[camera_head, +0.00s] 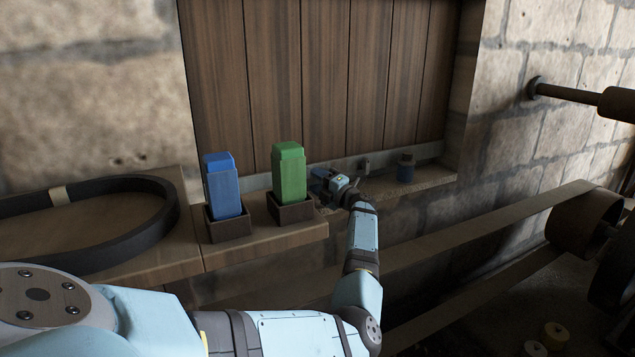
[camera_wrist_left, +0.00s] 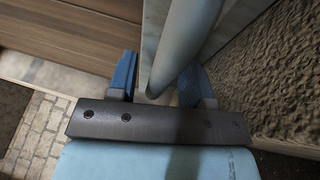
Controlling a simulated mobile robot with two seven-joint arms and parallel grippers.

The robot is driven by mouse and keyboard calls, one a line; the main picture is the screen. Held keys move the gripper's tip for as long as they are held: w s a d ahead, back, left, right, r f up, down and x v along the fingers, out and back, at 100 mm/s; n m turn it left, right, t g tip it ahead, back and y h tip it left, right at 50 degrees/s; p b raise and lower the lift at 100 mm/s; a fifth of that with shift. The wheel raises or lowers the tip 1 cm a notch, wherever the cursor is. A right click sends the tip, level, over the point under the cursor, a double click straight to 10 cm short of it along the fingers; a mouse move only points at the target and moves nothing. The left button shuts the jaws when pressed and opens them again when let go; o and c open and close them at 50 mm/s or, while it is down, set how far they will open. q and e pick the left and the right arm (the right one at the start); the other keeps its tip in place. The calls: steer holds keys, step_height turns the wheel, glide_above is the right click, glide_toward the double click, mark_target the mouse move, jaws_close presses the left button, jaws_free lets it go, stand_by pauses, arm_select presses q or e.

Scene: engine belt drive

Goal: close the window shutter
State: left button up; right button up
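The window shutter (camera_head: 330,80) is a panel of dark brown vertical planks. It spans nearly the whole window opening above the stone sill in the head view. My left gripper (camera_head: 330,183) is low at the sill, in front of the panel's lower edge. In the left wrist view, its blue fingertips (camera_wrist_left: 160,80) are spread apart. A pale grey rounded bar (camera_wrist_left: 185,40) and a light edge reach down between them; I cannot tell whether either finger touches them. Brown planks (camera_wrist_left: 70,35) also show there. My right gripper is not in view.
Blue (camera_head: 223,188) and green (camera_head: 289,174) blocks stand in dark holders on the wooden ledge, left of my left gripper. A black belt loop (camera_head: 160,220) lies further left. Belts and a pulley (camera_head: 580,222) occupy the right.

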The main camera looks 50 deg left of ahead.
arm_select(q)
steer(key=p+v, duration=0.1)
steer(key=v, duration=1.2)
steer(key=shift+d, duration=0.4)
steer(key=shift+f, duration=0.1)
steer(key=shift+c, duration=0.2)
